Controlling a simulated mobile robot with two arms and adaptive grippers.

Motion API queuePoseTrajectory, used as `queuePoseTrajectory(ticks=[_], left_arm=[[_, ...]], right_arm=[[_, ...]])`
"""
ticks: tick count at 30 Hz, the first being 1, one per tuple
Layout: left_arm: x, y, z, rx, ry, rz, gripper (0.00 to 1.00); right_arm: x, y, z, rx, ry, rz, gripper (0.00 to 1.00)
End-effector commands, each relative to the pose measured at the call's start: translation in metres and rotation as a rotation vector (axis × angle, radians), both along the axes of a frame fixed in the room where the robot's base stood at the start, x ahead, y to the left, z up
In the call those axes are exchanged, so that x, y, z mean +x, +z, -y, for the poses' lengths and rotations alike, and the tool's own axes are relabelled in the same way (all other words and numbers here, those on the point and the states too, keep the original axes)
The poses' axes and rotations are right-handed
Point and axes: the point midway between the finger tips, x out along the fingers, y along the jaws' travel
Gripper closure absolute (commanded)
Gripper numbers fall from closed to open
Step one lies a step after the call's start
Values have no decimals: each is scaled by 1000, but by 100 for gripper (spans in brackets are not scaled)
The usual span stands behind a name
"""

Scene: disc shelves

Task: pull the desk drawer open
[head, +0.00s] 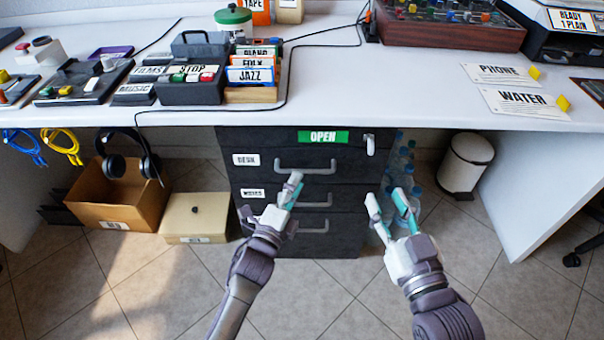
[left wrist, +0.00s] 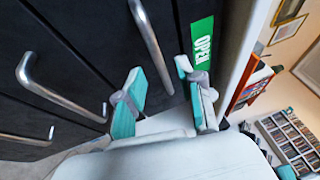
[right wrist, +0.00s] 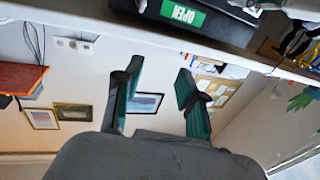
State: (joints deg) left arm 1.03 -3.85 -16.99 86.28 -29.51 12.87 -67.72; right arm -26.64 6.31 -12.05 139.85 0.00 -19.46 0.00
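The dark desk drawer unit (head: 350,160) stands under the desk, its drawer fronts looking flush and shut. The top drawer, labelled DESK, has a silver bar handle (head: 305,163) below a green OPEN sign (head: 323,137). My left gripper (head: 271,196) is open and empty in front of the drawers, just below the top handle in the head view. In the left wrist view the top handle (left wrist: 150,45) shows beyond and between the spread fingertips (left wrist: 160,72); contact cannot be told. My right gripper (head: 386,196) is open and empty, to the right of the handles; its fingers (right wrist: 160,66) are apart.
Two lower drawers have similar handles (head: 312,199). A cardboard box with headphones (head: 118,197) and a lidded box (head: 195,217) stand left of the unit. Bottles (head: 404,165) and a white bin (head: 466,163) stand to its right. The tiled floor in front is clear.

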Motion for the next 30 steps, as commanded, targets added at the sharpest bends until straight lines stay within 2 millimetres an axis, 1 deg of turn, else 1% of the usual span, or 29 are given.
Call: queuePoseTrajectory(ticks=[1, 3, 6, 9, 14, 20, 27, 30], left_arm=[[10, 1, 4, -1, 0, 2, 63], [21, 3, 9, -1, -1, 3, 63], [31, 4, 13, 0, 0, 0, 63], [38, 6, 16, 0, 0, -1, 63], [42, 7, 18, 0, 0, -2, 63], [42, 7, 18, 0, 0, -2, 63], [42, 7, 18, 0, 0, -2, 100], [42, 7, 18, 0, 0, -2, 100]], right_arm=[[0, 6, -1, 13, 3, 48, 60], [-1, 17, -3, 29, 6, 110, 60], [-3, 30, -4, 49, 11, 183, 60], [-5, 38, -5, 61, 14, 229, 60], [-6, 44, -5, 69, 15, 259, 60], [-6, 44, -5, 69, 15, 260, 60], [-6, 44, -5, 69, 15, 260, 60], [-6, 44, -5, 69, 15, 260, 60]])
